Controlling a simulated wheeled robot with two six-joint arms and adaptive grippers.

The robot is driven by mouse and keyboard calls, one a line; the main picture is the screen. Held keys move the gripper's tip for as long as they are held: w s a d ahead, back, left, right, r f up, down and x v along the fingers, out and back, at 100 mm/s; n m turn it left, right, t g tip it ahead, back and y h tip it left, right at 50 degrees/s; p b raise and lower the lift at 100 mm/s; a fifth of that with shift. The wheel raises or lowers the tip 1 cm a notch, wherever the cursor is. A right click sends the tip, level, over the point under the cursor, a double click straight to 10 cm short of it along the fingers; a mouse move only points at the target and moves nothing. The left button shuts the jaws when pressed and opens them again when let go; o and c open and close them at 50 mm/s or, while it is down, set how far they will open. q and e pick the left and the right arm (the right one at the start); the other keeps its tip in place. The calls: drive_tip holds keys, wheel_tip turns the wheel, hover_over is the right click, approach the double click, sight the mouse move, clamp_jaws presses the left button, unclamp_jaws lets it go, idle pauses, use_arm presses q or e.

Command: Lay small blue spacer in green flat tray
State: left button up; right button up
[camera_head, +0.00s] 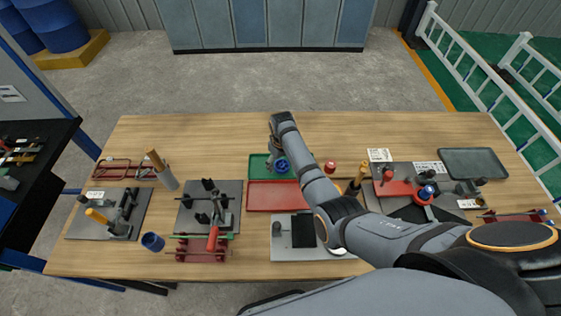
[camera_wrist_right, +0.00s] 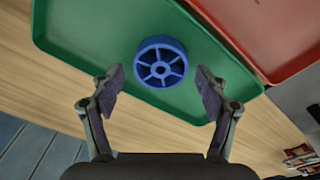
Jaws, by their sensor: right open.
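The small blue spacer (camera_head: 282,165) is a spoked ring inside the green flat tray (camera_head: 257,166). In the right wrist view the spacer (camera_wrist_right: 161,62) lies flat, spokes facing the camera, close to one long edge of the green tray (camera_wrist_right: 85,30). My right gripper (camera_wrist_right: 160,84) is open, its two fingers apart on either side of the spacer's near edge, with gaps to both. In the head view the right gripper (camera_head: 272,156) is over the tray, and the arm hides part of the tray. My left gripper is not in view.
A red tray (camera_head: 272,197) adjoins the green one. Another blue ring (camera_head: 152,242) stands at the table's front left. Grey fixture plates (camera_head: 228,190) and a grey tray (camera_head: 472,163) hold other places. The wooden table (camera_head: 215,135) is clear along its far side.

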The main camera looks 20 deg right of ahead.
sight(281, 166)
wheel_tip(281, 166, up, 12)
drive_tip(key=s+b, duration=0.1)
drive_tip(key=shift+r, duration=0.25)
drive_tip(key=shift+s+f, duration=0.1)
drive_tip(key=shift+s, duration=0.1)
idle(0.3)
